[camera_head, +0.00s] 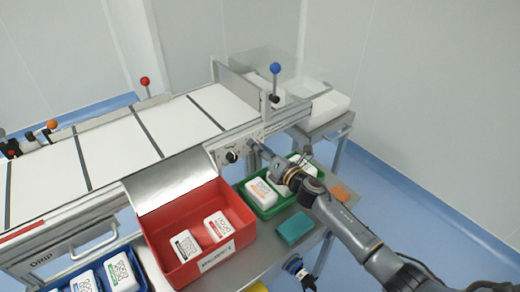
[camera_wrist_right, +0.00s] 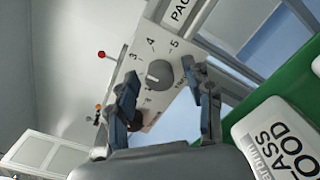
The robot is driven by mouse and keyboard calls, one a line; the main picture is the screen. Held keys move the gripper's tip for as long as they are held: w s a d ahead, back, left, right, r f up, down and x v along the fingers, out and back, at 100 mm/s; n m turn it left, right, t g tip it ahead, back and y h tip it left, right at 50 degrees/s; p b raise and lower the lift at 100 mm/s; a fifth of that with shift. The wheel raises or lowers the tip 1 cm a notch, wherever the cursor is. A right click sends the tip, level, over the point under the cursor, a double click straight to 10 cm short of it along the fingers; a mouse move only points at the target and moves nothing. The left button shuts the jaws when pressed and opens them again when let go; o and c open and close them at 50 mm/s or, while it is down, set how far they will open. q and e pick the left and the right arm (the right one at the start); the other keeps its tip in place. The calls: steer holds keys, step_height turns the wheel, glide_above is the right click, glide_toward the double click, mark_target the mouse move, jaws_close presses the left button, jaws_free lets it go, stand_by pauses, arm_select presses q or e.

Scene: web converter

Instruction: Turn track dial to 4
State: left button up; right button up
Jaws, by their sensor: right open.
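A red bin (camera_head: 165,225) with white packs stands below left of the dial. A green bin (camera_head: 262,208) with packs is under my right arm. A blue-knobbed lever (camera_head: 275,68) rises behind the panel. A teal block (camera_head: 294,229) lies on the metal table.

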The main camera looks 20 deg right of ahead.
arm_select(q)
steer(key=shift+s, duration=0.15)
arm_select(e)
steer(key=shift+w, duration=0.1)
steer(key=shift+c, duration=0.6)
jaws_close()
arm_select(q)
steer(key=shift+s, duration=0.3)
arm_select(e)
steer(key=shift+m, duration=0.3)
arm_select(q)
steer(key=shift+r+p, duration=1.05)
steer(key=shift+p, duration=0.1)
arm_select(e)
steer(key=shift+m, duration=4)
steer(key=shift+f, duration=0.1)
arm_select(q)
steer(key=shift+w, duration=0.1)
